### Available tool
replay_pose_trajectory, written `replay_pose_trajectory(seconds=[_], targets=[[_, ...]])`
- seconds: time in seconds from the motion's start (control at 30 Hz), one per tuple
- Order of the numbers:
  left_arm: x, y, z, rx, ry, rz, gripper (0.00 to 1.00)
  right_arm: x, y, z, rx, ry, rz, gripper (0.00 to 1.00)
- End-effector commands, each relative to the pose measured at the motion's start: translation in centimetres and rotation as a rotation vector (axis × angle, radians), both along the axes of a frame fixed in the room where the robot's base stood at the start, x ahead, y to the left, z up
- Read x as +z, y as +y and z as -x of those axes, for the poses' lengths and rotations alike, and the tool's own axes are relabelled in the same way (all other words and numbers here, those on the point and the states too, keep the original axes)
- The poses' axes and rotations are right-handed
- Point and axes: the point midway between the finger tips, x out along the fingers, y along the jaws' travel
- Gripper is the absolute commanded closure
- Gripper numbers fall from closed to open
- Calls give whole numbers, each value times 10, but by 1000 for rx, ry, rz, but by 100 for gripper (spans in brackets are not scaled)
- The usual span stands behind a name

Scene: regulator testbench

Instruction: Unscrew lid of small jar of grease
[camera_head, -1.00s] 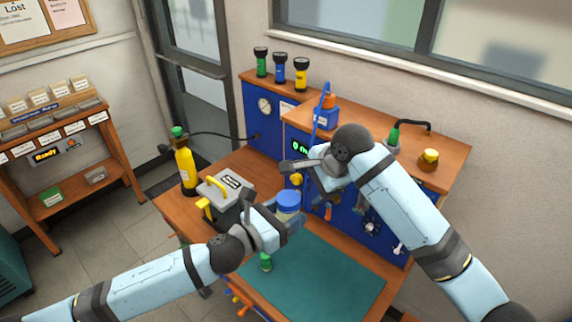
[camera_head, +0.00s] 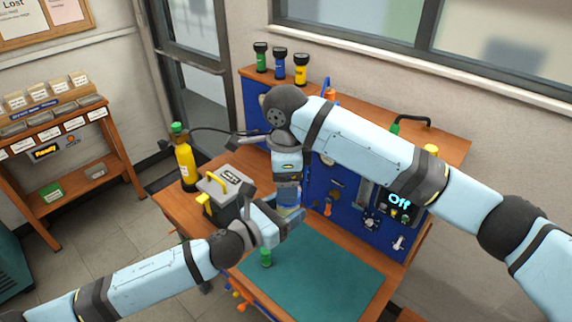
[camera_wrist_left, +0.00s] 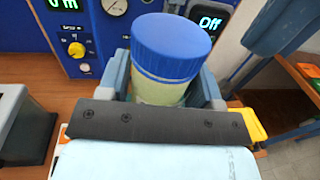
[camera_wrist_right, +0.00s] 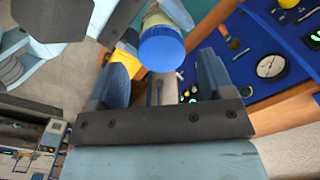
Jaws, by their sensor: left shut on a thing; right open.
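The small jar with a blue lid (camera_wrist_left: 172,45) and a pale yellowish body (camera_wrist_left: 160,90) stands upright in the left wrist view. My left gripper (camera_wrist_left: 163,88) is shut on its body below the lid. In the head view the jar (camera_head: 291,212) is mostly hidden between my left gripper (camera_head: 284,218) and my right gripper (camera_head: 287,188), which points down from above. In the right wrist view the blue lid (camera_wrist_right: 162,50) shows ahead of the open fingers of my right gripper (camera_wrist_right: 163,82), in line with the gap between them and apparently not touched.
A green mat (camera_head: 320,280) covers the bench front, with a small green-topped item (camera_head: 266,257) on it. A grey box with a yellow handle (camera_head: 222,188) and a yellow cylinder (camera_head: 186,165) stand left. The blue test panel (camera_head: 345,205) rises behind the jar.

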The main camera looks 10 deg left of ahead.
Motion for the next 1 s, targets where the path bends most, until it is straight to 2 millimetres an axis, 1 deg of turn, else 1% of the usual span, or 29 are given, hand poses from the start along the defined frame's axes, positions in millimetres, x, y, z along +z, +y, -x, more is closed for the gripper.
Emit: replay_pose_trajectory(seconds=[0.03,0.1,0.23,0.37,0.57,0.6,0.67,0.7,0.8,1.0], targets=[[1,0,0,0,-1,1,100,-8,-1,0,-1,1,1,26],[1,0,0,0,-1,1,100,-17,0,0,-1,0,1,26],[1,0,0,0,-1,1,100,-27,-1,-1,-1,-1,-1,26],[1,0,0,0,-1,1,100,-32,-1,-1,-1,-1,0,26],[1,0,0,0,-1,1,100,-32,-1,0,0,-1,-1,26],[1,0,0,0,-1,1,100,-32,0,0,0,-1,-1,30],[1,0,0,0,-1,1,100,-32,0,0,0,-1,-1,44],[1,0,0,0,-1,1,100,-32,0,0,0,-1,-1,53],[1,0,0,0,-1,1,100,-32,0,0,0,-1,-1,74],[1,0,0,0,-1,1,100,-32,0,0,17,-1,-2,75]])
